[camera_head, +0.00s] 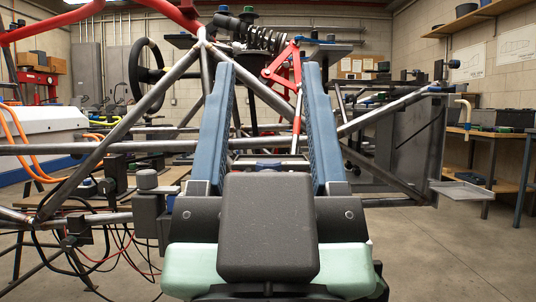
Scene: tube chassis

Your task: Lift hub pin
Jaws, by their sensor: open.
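My gripper (268,75) fills the middle of the view, with its dark wrist at the bottom. Its two long blue fingers stand wide apart and point away from me toward the tube chassis (90,172). Nothing is clearly held between them. Through the gap I see a red linkage (283,68) and a dark coil-over spring (262,38), both beyond the fingers. I cannot make out the hub pin for sure; it may be hidden behind the gripper or too small to tell.
Grey tubes cross in front of me on both sides. A steering wheel (146,68) is at the left, with orange hoses (22,145) nearer the edge. A small grey tray (462,190) sticks out at the right, before a workbench (500,135). The floor (445,255) at lower right is clear.

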